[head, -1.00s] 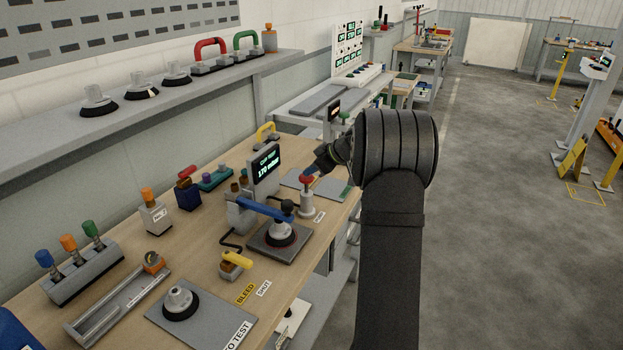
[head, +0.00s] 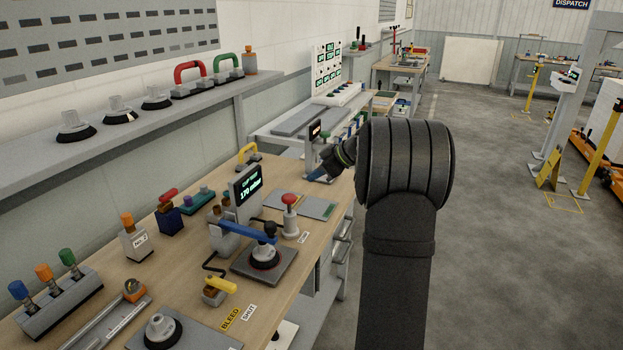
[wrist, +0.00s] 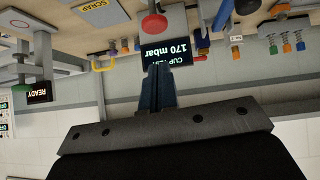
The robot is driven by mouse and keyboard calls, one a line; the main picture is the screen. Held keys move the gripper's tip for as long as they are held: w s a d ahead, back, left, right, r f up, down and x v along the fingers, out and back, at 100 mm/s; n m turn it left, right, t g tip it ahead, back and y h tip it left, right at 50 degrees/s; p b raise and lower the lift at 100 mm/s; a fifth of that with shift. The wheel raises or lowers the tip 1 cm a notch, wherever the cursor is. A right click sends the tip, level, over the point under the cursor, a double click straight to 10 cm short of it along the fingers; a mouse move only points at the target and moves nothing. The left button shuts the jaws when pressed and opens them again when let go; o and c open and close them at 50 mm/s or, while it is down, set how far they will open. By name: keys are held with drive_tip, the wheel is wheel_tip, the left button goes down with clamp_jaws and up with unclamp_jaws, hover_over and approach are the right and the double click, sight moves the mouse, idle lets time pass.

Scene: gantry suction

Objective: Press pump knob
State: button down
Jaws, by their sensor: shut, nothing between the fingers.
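The pump knob (head: 289,199) is red and round, on top of a grey cylinder at the right side of the wooden bench. In the wrist view the red knob (wrist: 155,24) shows near the top middle, beyond and above the fingertips. My gripper (head: 316,177) is behind and to the right of the knob in the head view, clear of it. In the wrist view my gripper (wrist: 157,70) has its blue fingers together with nothing between them. The fingertips overlap the display (wrist: 180,52) reading 170 mbar, which also stands on the bench in the head view (head: 246,190).
A suction cup under a blue lever (head: 243,232) sits on a grey plate (head: 283,272) left of the knob. A yellow bleed lever (head: 222,285) is at the front. A yellow handle (head: 249,153) stands behind. Open floor lies right of the bench.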

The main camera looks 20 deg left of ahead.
drive_tip(key=shift+w+d+f+y, duration=0.1)
drive_tip(key=shift+d+f+y, duration=0.25)
drive_tip(key=shift+y, duration=0.5)
drive_tip(key=shift+w+d+f+y, duration=0.15)
drive_tip(key=shift+d+y, duration=0.25)
drive_tip(key=shift+y, duration=0.5)
drive_tip(key=shift+s+d+f+y, duration=0.1)
drive_tip(key=shift+d+f+y, duration=0.25)
drive_tip(key=shift+y, duration=0.5)
drive_tip(key=shift+r, duration=0.1)
hover_over(289, 199)
drive_tip(key=d, duration=0.2)
wheel_tip(289, 199, down, 3)
drive_tip(key=f, duration=0.1)
drive_tip(key=w+f, duration=0.1)
drive_tip(key=shift+a+f, duration=0.2)
drive_tip(key=shift+f, duration=0.7)
